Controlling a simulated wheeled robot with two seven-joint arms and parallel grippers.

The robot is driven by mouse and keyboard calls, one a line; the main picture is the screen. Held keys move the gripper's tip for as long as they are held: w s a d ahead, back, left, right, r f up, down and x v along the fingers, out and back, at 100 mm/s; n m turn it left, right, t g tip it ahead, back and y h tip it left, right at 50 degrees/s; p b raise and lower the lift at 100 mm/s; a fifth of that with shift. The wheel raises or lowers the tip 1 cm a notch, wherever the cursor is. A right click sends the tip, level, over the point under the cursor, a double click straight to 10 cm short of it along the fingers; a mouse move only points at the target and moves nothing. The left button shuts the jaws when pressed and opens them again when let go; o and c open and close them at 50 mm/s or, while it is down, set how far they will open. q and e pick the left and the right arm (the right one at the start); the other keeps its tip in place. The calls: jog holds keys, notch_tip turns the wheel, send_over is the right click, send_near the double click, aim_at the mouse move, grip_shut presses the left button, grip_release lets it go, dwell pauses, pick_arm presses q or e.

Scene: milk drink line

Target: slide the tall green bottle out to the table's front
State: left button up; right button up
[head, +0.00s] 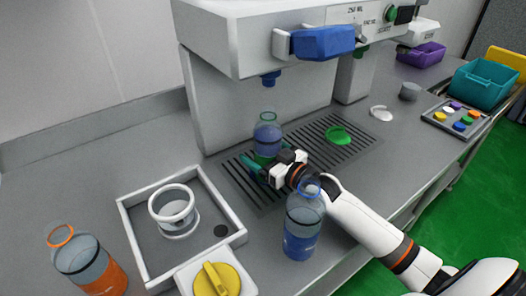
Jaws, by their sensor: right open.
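The tall green bottle (267,137) stands upright on the slotted drip grate under the dispenser. Its upper part is clear and bluish, and a green band shows low down. My right gripper (267,165) reaches in from the right, low at the bottle's front. Its jaws are open, with a dark teal finger showing on the bottle's left side. The bottle's base is partly hidden by the gripper, and I cannot tell whether the fingers touch it. My left gripper is not in view.
A blue-based bottle (303,226) stands in front of my right forearm, near the table's front edge. An orange-based bottle (92,268), a white-rimmed tray (127,226) and a yellow knob (217,281) are at left. A green disc (338,135) lies on the grate (352,152). The dispenser's blue part (322,42) overhangs.

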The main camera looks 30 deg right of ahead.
jog(key=c, duration=1.5)
jog(key=p+v, duration=0.1)
jog(key=v, duration=0.1)
jog(key=p+v, duration=0.1)
jog(key=v, duration=0.1)
jog(key=shift+s+d+r, duration=0.15)
jog(key=shift+d, duration=0.25)
jog(key=shift+s+d+p, duration=0.35)
jog(key=shift+s, duration=0.3)
jog(key=shift+s+d+p, duration=0.2)
jog(key=shift+s+p, duration=0.15)
jog(key=shift+s, duration=0.1)
jog(key=p+v, duration=0.1)
jog(key=v, duration=0.1)
jog(key=p+v, duration=0.1)
jog(key=v, duration=0.1)
jog(key=shift+d+r, duration=0.2)
jog(key=shift+d, duration=0.05)
jog(key=shift+s+d+f, duration=0.1)
jog(key=shift+s+d, duration=0.05)
jog(key=shift+s, duration=0.2)
jog(key=shift+p, duration=0.3)
